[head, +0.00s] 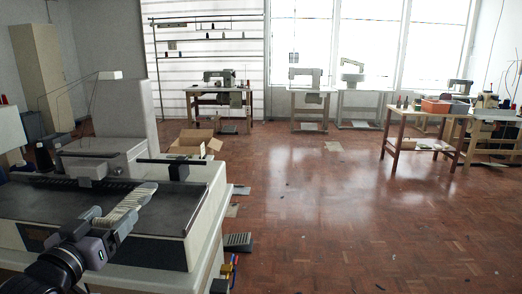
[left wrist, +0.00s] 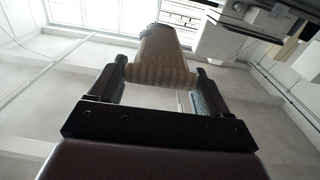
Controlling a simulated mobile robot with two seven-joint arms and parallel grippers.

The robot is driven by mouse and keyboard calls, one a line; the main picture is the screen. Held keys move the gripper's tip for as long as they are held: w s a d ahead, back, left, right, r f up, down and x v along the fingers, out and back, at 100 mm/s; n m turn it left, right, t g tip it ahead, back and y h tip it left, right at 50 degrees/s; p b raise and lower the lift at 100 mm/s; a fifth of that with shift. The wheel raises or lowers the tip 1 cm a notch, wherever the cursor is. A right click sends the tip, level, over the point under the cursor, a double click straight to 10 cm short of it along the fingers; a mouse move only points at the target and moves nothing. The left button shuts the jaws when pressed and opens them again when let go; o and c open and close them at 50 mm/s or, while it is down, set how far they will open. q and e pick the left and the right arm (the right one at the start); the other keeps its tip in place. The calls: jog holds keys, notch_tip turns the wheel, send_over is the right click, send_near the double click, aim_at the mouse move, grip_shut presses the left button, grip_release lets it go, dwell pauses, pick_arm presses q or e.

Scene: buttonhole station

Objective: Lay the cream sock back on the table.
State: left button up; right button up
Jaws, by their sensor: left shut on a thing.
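The cream sock (head: 126,205) is ribbed, with a grey end. It is between the fingers of my left gripper (head: 116,211), which is shut on it. In the left wrist view the sock (left wrist: 160,58) spans the two fingers and points away from the gripper, with its grey end farthest off. In the head view it appears over the dark top of the sewing station table (head: 40,205). I cannot tell how high above the top it is. My right gripper is not in view.
A pale machine housing (head: 118,152) stands behind the dark top. A cardboard box (head: 196,143) is on the floor beyond. A wooden table (head: 425,117) with boxes stands at the right. Other sewing machines line the windows.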

pick_arm(q)
jog(key=s+d+f+y, duration=0.1)
jog(key=s+d+f, duration=0.3)
jog(key=s+f, duration=0.1)
jog(key=s+d+f+n+p, duration=0.1)
jog(key=s+d+f, duration=0.3)
jog(key=s, duration=0.3)
jog(key=shift+s+f+y, duration=0.3)
jog(key=shift+f+y, duration=0.1)
jog(key=shift+f, duration=0.15)
jog(key=shift+a, duration=0.1)
